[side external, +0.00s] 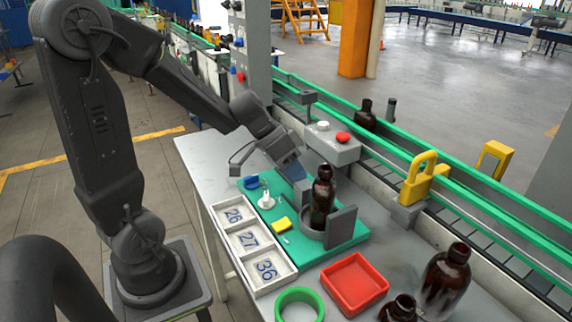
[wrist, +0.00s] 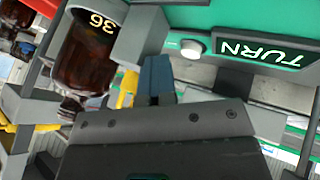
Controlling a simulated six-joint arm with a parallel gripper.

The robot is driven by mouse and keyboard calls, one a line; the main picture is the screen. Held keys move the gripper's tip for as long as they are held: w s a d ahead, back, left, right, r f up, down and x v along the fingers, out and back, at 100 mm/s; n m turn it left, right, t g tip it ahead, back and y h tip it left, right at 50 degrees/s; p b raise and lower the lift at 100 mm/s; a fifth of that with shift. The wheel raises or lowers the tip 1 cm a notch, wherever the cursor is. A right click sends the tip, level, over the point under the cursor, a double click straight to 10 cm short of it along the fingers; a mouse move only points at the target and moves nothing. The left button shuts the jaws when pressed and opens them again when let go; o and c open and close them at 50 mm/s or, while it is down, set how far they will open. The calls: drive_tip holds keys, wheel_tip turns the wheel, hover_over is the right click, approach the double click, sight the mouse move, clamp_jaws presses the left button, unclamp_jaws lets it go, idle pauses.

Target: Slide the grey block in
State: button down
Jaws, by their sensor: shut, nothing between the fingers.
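An amber bottle (side external: 323,190) stands upright in a round grey holder (side external: 313,233) on the green board (side external: 345,250). In the wrist view the bottle (wrist: 85,55) shows a yellow "36". A grey block (wrist: 140,35) is beside it there, partly hidden. An upright grey plate (side external: 341,227) stands at the bottle's right in the side view. My gripper (side external: 298,178) is shut and empty, low at the bottle's left. In the wrist view its blue-grey fingers (wrist: 155,78) are at the block's lower end; I cannot tell whether they touch.
A white tray (side external: 228,211) numbered 26, 27 and 36 lies at the board's left. A red tray (side external: 354,284), a green ring (side external: 299,303) and more bottles (side external: 446,277) are in front. The conveyor (side external: 470,213) runs behind. A "TURN" panel (wrist: 262,50) shows in the wrist view.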

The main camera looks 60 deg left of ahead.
drive_tip(key=shift+s+d, duration=0.1)
drive_tip(key=shift+d, duration=0.1)
drive_tip(key=a, duration=0.5)
drive_tip(key=shift+r, duration=0.4)
drive_tip(key=v, duration=0.9)
drive_tip(key=s+d+n+y, duration=0.1)
drive_tip(key=s+d+y, duration=0.4)
drive_tip(key=s+d, duration=0.4)
drive_tip(key=d, duration=0.6)
drive_tip(key=shift+s+t+y, duration=0.2)
drive_tip(key=shift+t+y, duration=0.1)
drive_tip(key=shift+t, duration=0.1)
